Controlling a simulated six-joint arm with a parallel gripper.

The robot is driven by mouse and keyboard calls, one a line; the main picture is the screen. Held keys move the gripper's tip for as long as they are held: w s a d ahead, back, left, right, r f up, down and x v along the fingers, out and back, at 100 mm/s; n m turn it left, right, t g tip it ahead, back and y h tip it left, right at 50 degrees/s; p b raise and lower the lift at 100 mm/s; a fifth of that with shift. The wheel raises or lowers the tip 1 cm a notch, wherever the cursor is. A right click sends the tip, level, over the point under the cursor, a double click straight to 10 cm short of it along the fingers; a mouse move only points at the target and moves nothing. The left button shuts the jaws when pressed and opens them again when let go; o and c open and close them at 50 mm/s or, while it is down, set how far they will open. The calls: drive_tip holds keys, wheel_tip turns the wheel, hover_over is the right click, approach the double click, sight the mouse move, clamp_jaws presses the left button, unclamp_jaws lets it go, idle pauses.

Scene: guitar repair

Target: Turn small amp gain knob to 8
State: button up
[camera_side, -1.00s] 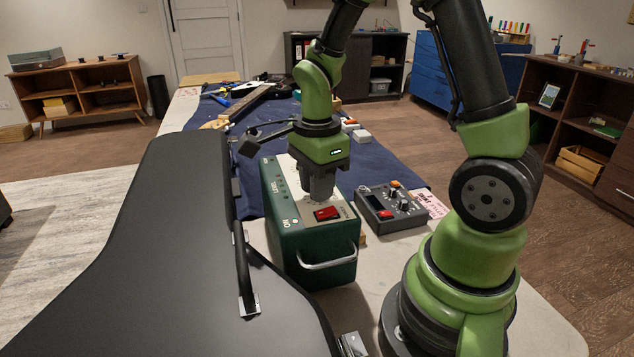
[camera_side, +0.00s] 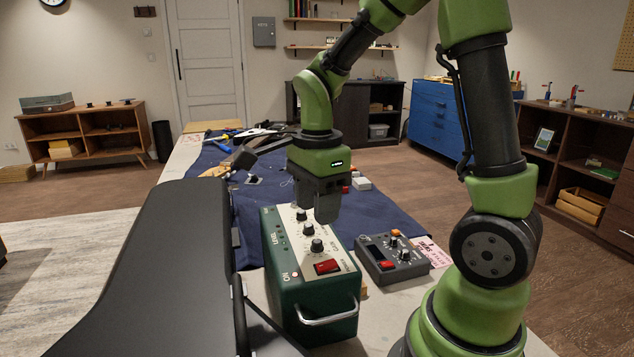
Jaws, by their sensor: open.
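The small green amp (camera_side: 292,297) stands on the table, its pale top panel carrying several black knobs in a row and a red switch (camera_side: 326,266). The nearest knob (camera_side: 316,246) is fully visible, with another knob (camera_side: 308,229) behind it and one more (camera_side: 301,215) farther back. The panel lettering is too small to read for certain, so I cannot tell which knob is gain. My gripper (camera_side: 326,220) points down above the amp's panel, open, apart from the knobs and holding nothing.
A grey pedal box (camera_side: 392,262) with knobs sits right of the amp. A large black case (camera_side: 150,270) lies close on the left. A blue cloth (camera_side: 385,212) covers the table behind, with tools (camera_side: 240,135) at its far end.

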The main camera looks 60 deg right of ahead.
sight(317, 241)
drive_tip(key=shift+r, duration=2.05)
drive_tip(key=s+a+r+n+t+y, duration=0.1)
drive_tip(key=s+a+r+n+t, duration=0.2)
drive_tip(key=n, duration=0.7)
drive_tip(key=s+a+r+n+t+y, duration=0.1)
drive_tip(key=s+a+r+n+t, duration=0.2)
drive_tip(key=n, duration=0.7)
drive_tip(key=s+a+t, duration=0.1)
drive_tip(key=s+a, duration=0.1)
drive_tip(key=s, duration=0.1)
drive_tip(key=shift+a, duration=0.15)
